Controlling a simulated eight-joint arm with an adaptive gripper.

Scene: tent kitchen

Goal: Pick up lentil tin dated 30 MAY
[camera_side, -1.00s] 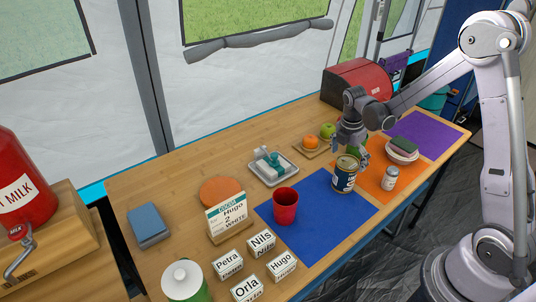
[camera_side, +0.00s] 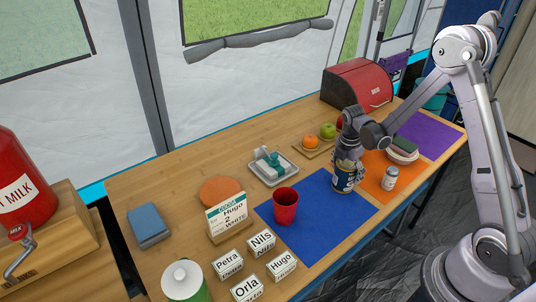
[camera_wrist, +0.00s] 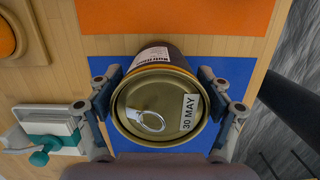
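The lentil tin (camera_side: 343,184) stands upright on the blue mat (camera_side: 318,207), near its right side. In the wrist view its gold lid (camera_wrist: 158,105) has a ring pull and a white label (camera_wrist: 189,112) reading "30 MAY". My gripper (camera_side: 347,166) is down around the top of the tin, pointing downward. In the wrist view my gripper (camera_wrist: 160,92) has one finger on each side of the tin. The fingers are spread, and I see no clear grip on it. Most of the tin's side label is hidden.
A red cup (camera_side: 285,206) stands left on the blue mat. A small white-labelled tin (camera_side: 390,178) and a bowl (camera_side: 403,156) are on the right by the orange mat (camera_side: 372,186). A tray (camera_side: 273,169) and a fruit board (camera_side: 314,150) lie behind.

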